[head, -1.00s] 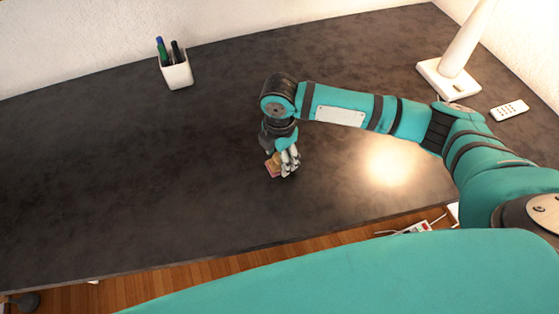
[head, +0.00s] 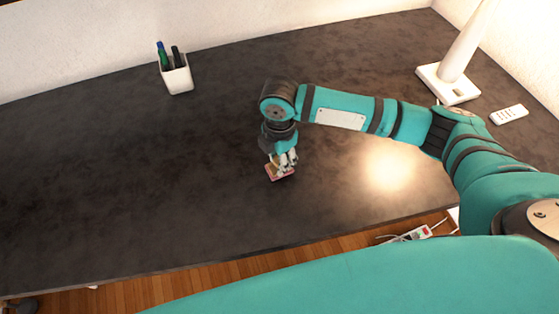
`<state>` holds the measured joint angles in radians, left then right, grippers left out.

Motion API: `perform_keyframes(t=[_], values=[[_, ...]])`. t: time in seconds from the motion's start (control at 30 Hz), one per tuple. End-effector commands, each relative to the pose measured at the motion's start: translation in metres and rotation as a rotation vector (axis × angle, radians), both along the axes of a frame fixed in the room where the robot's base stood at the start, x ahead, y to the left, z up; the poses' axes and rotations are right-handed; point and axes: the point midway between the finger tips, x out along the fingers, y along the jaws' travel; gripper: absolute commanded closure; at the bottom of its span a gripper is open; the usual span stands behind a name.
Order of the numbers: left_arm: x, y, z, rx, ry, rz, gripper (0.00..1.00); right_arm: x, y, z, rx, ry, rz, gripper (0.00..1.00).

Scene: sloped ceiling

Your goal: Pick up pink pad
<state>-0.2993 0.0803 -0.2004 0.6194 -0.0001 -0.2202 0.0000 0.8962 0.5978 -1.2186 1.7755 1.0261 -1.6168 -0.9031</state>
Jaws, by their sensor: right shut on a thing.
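The pink pad (head: 280,175) is a small flat piece with a pink edge, at the middle of the dark desk in the head view. My right gripper (head: 285,163) points down over it and is shut on it, its fingers covering much of the pad. A tan part shows beside the fingers at the pad's left. I cannot tell whether the pad touches the desk or is slightly above it. My left gripper is not in view.
The dark desk (head: 120,180) is largely clear. A white pen cup (head: 177,77) stands at the back left. A white lamp (head: 462,60) and a white remote (head: 509,114) are at the right. A power strip (head: 412,235) lies beyond the front edge.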

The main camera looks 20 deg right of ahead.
Motion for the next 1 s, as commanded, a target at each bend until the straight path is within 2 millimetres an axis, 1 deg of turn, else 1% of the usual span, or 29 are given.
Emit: perform_keyframes(t=[0.23,0.37,0.6,0.7,0.83,1.0], values=[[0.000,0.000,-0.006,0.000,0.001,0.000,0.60,0.001,0.000,0.030,0.002,-0.005,0.001,1.00],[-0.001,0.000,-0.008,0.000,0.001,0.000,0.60,-0.026,0.011,0.030,0.002,0.000,0.007,1.00],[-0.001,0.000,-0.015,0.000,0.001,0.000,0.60,-0.086,0.037,0.037,0.004,0.001,0.008,1.00],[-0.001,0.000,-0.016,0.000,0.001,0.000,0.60,-0.109,0.046,0.039,0.002,0.000,0.007,1.00],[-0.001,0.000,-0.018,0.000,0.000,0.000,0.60,-0.130,0.054,0.042,0.003,-0.001,0.004,1.00],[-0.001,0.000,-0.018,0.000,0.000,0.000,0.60,-0.145,0.060,0.043,0.001,0.000,0.002,1.00]])
